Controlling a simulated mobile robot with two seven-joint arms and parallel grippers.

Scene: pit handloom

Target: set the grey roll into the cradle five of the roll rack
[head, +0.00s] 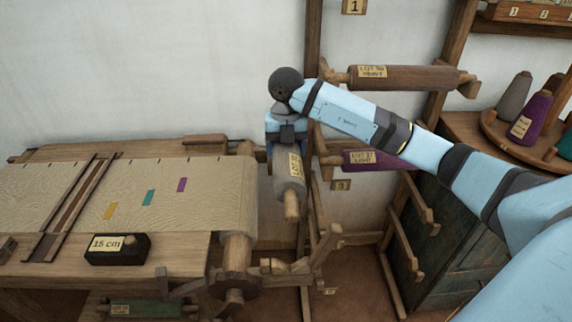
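The grey roll (289,183) has a pale paper label and a bare wooden end that points down toward me. My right gripper (287,146), at the end of the blue arm from the right, is shut around its far part and holds it in the air between the loom and the rack. The wooden roll rack (313,50) stands behind, with number tags 1 (353,6) and what looks like 3 (341,185). A lower tag (330,291) is too small to read, so I cannot tell which cradle is five. My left gripper is not in view.
The rack holds a brown roll (400,78) and a purple roll (372,160), partly behind my arm. The loom with woven cloth (215,190) fills the left. A dark 15 cm block (118,250) lies on its front. Yarn cones (533,115) stand at the right.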

